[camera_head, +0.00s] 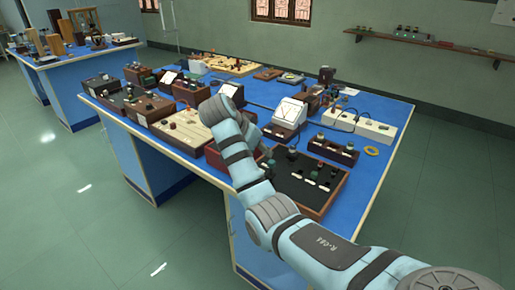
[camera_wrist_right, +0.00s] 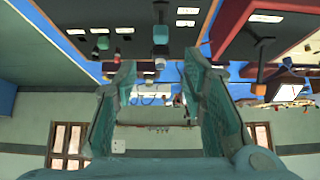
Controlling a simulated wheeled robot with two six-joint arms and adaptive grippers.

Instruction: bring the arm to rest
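My right arm (camera_head: 290,222) comes in from the lower right of the head view and reaches up over the near side of the blue bench (camera_head: 383,177). Its wrist end is above the instruments, and its fingers are mostly hidden behind the arm there. In the right wrist view, which is upside down, my right gripper (camera_wrist_right: 160,82) shows two teal fingers spread well apart with nothing between them. My left gripper is in neither view.
Close to the arm are a black-topped box (camera_head: 318,183) with knobs, a white dial meter (camera_head: 289,113), a cream panel (camera_head: 184,128) and a white socket strip (camera_head: 360,124). A second bench (camera_head: 80,58) stands at far left. The green floor (camera_head: 450,190) at right is clear.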

